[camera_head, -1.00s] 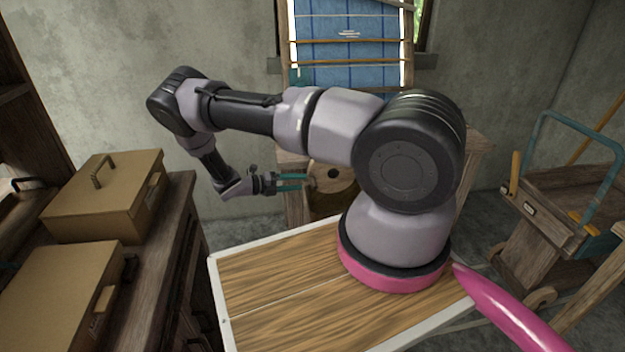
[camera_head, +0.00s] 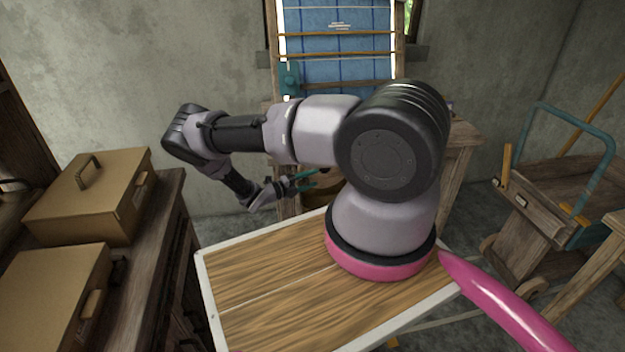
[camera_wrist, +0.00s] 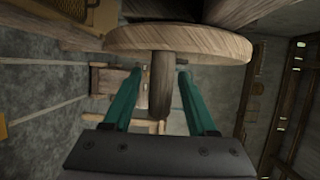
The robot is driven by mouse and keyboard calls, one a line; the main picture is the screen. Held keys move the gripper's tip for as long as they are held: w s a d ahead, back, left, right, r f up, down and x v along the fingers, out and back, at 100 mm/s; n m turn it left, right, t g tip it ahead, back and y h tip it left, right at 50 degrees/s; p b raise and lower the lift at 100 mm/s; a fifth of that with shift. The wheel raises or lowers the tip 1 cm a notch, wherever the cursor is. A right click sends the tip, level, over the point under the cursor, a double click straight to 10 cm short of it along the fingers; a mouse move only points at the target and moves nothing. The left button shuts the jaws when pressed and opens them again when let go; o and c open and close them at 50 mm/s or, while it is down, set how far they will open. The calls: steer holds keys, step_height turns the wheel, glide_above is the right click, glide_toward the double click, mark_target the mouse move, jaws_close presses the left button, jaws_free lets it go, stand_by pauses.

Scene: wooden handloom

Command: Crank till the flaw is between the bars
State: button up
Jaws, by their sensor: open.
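The blue checked cloth (camera_head: 358,18) hangs on the loom at the back. The flaw, a small pale patch (camera_head: 340,26), shows just above the upper wooden bar (camera_head: 340,37); the lower bar (camera_head: 335,53) is below it. The crank is a round wooden wheel (camera_wrist: 190,40) with a peg handle (camera_wrist: 161,95) in the wrist view. My gripper (camera_wrist: 158,72) is open, with one teal finger on each side of the handle and visible gaps. In the head view my gripper (camera_head: 308,180) is at the loom's lower front, with the wheel mostly hidden.
Cardboard-coloured cases (camera_head: 88,195) stand on a dark wooden cabinet at the left. A wooden cart (camera_head: 550,190) with a teal handle stands at the right. The loom's wooden frame is close around the wheel.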

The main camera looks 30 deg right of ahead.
steer(key=shift+d, duration=0.45)
jaws_close()
stand_by(1.1)
